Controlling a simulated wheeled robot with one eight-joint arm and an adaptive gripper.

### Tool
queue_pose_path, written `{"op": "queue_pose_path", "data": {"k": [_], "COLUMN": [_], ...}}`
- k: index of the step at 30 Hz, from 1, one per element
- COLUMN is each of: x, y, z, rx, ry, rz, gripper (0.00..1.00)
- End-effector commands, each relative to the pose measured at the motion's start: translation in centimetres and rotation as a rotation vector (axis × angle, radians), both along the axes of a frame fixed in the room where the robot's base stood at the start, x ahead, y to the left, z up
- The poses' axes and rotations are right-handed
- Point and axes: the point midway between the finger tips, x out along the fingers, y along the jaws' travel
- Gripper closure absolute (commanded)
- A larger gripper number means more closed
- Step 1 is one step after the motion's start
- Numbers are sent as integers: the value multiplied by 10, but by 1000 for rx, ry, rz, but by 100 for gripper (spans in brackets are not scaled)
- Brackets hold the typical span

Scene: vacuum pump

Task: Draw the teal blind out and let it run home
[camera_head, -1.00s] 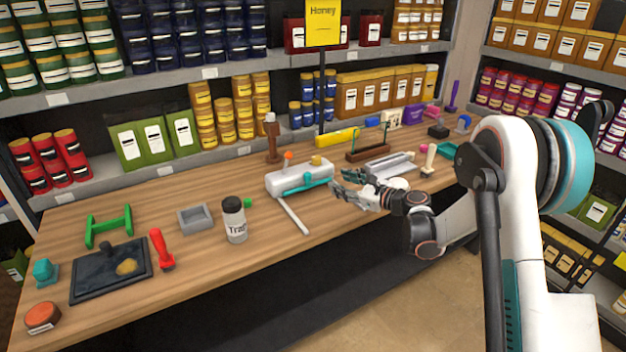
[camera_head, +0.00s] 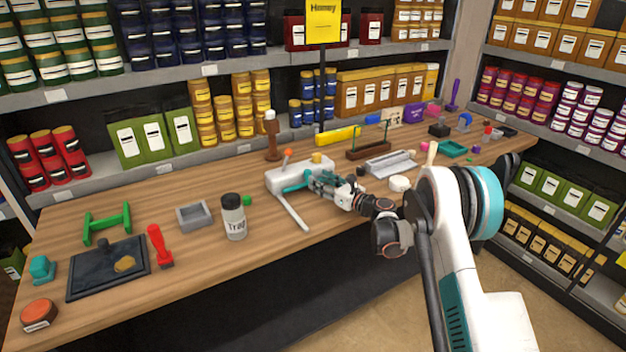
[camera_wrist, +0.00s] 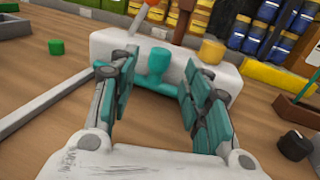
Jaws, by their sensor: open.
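The teal blind (camera_head: 291,187) is at the front of a white rounded housing (camera_head: 275,182) on the wooden bench. My gripper (camera_head: 316,181) is open, reaching in from the right in the head view. In the wrist view my gripper (camera_wrist: 160,72) has one finger on each side of the teal part, and gaps show on both sides. The right finger hides the right end of the bar.
A pale lever (camera_head: 294,214) sticks out from the housing toward the bench front. An orange knob (camera_head: 288,153) and a yellow cap (camera_head: 317,158) top the housing. A labelled jar (camera_head: 233,216) stands front left. A dark knob (camera_wrist: 295,145) lies right of my gripper.

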Motion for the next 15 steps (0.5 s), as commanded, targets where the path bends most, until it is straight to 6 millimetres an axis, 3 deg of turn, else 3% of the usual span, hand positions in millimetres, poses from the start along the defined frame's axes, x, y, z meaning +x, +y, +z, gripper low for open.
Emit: {"op": "queue_pose_path", "data": {"k": [6, 15], "x": [21, 29], "y": [24, 34], "z": [-1, 0], "rx": [-1, -1], "ry": [-1, -1], "rz": [1, -1], "gripper": [56, 56]}}
